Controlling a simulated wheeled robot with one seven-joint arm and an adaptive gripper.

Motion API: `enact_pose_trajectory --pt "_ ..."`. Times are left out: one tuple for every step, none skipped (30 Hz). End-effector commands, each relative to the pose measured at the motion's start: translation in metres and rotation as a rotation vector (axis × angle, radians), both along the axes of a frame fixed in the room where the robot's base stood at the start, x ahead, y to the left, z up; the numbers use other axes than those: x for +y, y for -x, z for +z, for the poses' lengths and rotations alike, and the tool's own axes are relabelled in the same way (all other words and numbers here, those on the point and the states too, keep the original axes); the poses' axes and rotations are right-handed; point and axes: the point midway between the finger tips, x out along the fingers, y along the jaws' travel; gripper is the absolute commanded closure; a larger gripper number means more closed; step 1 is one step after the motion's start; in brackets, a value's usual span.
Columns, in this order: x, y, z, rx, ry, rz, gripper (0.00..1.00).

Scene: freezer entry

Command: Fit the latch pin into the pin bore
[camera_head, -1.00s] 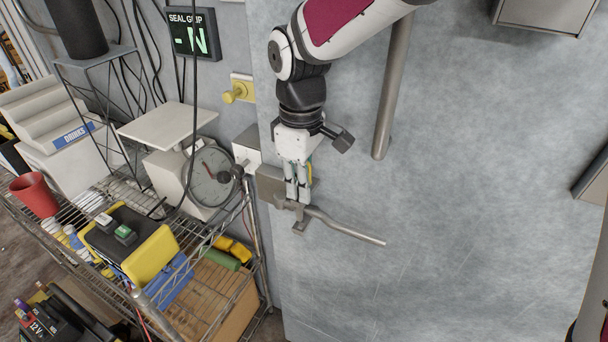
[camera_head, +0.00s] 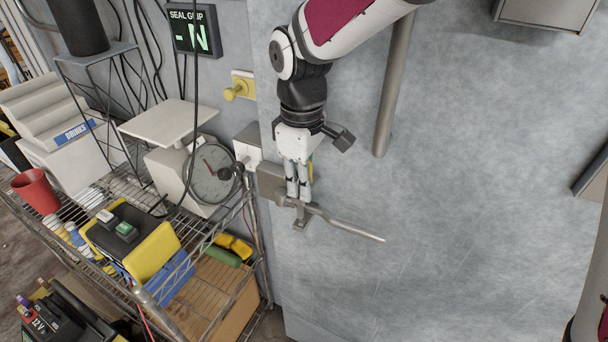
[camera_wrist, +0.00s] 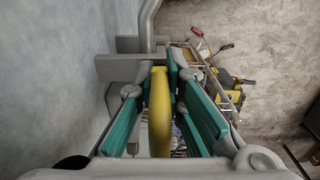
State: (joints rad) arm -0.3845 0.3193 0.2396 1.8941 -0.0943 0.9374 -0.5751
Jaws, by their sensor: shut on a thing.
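My gripper (camera_head: 298,196) points down in front of the grey door, at the metal latch (camera_head: 270,181). In the wrist view its teal fingers (camera_wrist: 160,95) are closed around a yellow, curved piece, which looks like the grip of the latch pin (camera_wrist: 160,115). A bit of yellow also shows beside the fingers in the head view. The fingertips overlap the latch hardware, from which a long grey lever (camera_head: 345,226) runs to the right. The pin's lower end and the pin bore are hidden, so I cannot tell whether the pin is in it.
A wire shelf (camera_head: 215,245) with a dial scale (camera_head: 208,172) and a yellow-black box (camera_head: 140,245) stands close on the left. A yellow knob (camera_head: 238,90) is on the wall above. A vertical bar handle (camera_head: 392,100) stands out to the right. The lower door face is clear.

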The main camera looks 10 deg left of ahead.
Motion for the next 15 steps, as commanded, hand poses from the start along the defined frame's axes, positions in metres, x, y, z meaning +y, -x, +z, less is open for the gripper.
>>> enact_pose_trajectory --pt "0.0001 0.0001 -0.0008 0.000 0.000 0.000 1.00" --pt "0.0001 0.0001 -0.0012 0.000 0.000 0.000 1.00" --pt "0.0001 0.0001 -0.0018 0.000 0.000 0.000 1.00" --pt "0.0000 0.0001 -0.0022 0.000 0.000 0.000 1.00" --pt "0.0000 0.0001 -0.0026 0.000 0.001 0.000 1.00" --pt "0.0001 0.0002 -0.0032 0.000 0.001 0.000 1.00" --pt "0.0001 0.0002 -0.0036 0.000 0.001 0.000 1.00" --pt "0.0001 0.0002 -0.0040 0.000 0.001 0.000 1.00" --pt "0.0001 0.0002 -0.0046 0.001 0.001 0.000 1.00" --pt "0.0001 0.0003 -0.0043 0.000 0.001 0.000 1.00" --pt "0.0000 0.0003 -0.0043 0.001 0.001 0.000 1.00" --pt "0.0000 0.0003 -0.0042 0.001 0.001 0.000 1.00" --pt "0.0000 0.0003 -0.0039 0.001 0.001 0.000 1.00" --pt "0.0000 0.0004 -0.0036 0.001 0.001 0.000 1.00" --pt "0.0000 0.0004 -0.0029 0.001 0.001 0.000 1.00"
